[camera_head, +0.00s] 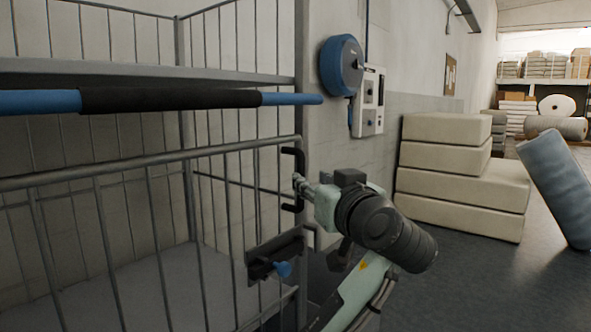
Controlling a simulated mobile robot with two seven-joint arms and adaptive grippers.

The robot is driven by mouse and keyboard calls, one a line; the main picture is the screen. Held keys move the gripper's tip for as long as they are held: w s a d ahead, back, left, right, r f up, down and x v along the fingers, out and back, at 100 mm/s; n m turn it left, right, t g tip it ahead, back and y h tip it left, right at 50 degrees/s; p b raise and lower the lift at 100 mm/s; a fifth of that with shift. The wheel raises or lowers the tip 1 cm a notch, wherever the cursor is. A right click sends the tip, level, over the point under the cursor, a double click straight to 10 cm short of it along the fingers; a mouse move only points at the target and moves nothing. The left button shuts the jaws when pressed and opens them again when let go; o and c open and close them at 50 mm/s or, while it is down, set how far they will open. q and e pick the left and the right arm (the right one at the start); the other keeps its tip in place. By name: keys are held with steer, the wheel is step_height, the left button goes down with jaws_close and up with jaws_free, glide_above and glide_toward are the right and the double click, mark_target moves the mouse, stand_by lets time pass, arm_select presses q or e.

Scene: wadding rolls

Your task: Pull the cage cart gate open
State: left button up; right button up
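The cage cart gate (150,160) is a grey wire panel that crosses the left half of the view. Its right end lines up with the cart's corner post. A black D-shaped handle (299,158) stands upright at that end. Below it is a dark latch plate with a blue knob (283,269).
A bar with blue ends and a black grip (170,99) crosses above the gate. A blue reel (341,66) and a control box (369,102) hang on the wall. Cream blocks (465,185) and a leaning grey-blue roll (558,190) stand at right. Dark floor lies clear before them.

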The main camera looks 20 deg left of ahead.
mark_target(302, 173)
arm_select(q)
steer(key=shift+w+a+r, duration=0.1)
steer(key=shift+w+a, duration=0.2)
steer(key=shift+w, duration=0.05)
steer(key=x, duration=0.5)
steer(key=shift+w+a+p, duration=0.25)
steer(key=shift+w+p, duration=0.05)
steer(key=shift+p, duration=0.1)
steer(key=shift+w+a, duration=0.1)
steer(key=shift+w, duration=0.15)
steer(key=c, duration=0.6)
jaws_close()
arm_select(e)
step_height(302, 173, down, 2)
steer(key=shift+d+f, duration=0.1)
steer(key=shift+f, duration=0.05)
steer(key=shift+s, duration=0.1)
